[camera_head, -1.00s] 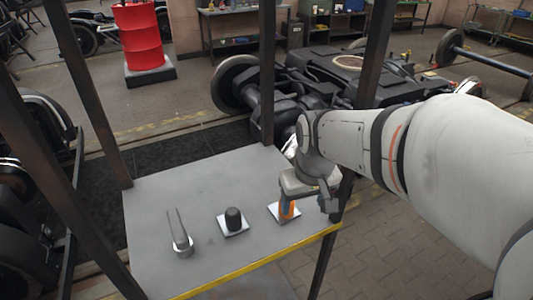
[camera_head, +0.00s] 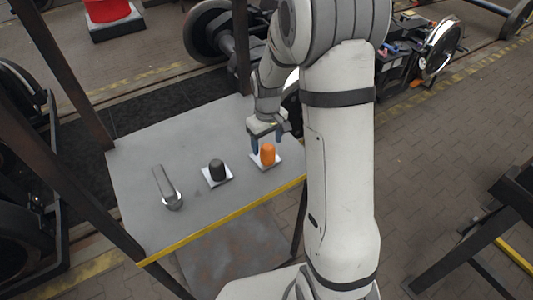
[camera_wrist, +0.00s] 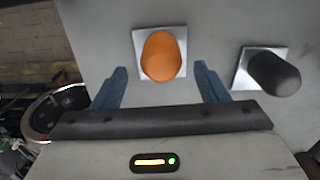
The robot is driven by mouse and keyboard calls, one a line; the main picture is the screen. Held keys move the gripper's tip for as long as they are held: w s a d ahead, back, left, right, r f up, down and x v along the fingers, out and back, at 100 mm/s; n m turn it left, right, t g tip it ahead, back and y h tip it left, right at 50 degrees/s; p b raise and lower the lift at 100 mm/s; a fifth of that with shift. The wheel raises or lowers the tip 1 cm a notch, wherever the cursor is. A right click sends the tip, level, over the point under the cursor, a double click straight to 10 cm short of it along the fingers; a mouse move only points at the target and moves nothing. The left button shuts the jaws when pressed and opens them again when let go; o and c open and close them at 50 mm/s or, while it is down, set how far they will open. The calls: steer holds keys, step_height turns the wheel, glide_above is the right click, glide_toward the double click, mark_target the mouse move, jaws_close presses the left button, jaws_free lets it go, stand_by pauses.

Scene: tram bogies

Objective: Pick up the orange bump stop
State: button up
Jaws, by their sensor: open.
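The orange bump stop (camera_head: 267,154) stands upright on a pale square plate near the right end of the grey table (camera_head: 140,182). It also shows in the wrist view (camera_wrist: 161,56), ahead of my fingertips and roughly centred between them. My gripper (camera_head: 268,143) is open and empty, just behind the bump stop in the head view. In the wrist view its two blue fingers (camera_wrist: 160,68) are spread wider than the bump stop. I cannot tell from these frames whether a finger touches it.
A black bump stop (camera_head: 217,170) on its own plate stands to the left of the orange one. Further left lies a grey metal part (camera_head: 167,188) with a round end. Dark posts (camera_head: 62,95) rise at the table's edges, and a yellow strip (camera_head: 225,220) runs along its front.

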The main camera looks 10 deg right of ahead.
mark_target(267, 145)
step_height(267, 145, down, 4)
steer(key=shift+f+p, duration=0.1)
steer(key=shift+p, duration=0.35)
steer(key=shift+s, duration=0.1)
steer(key=c, duration=1.2)
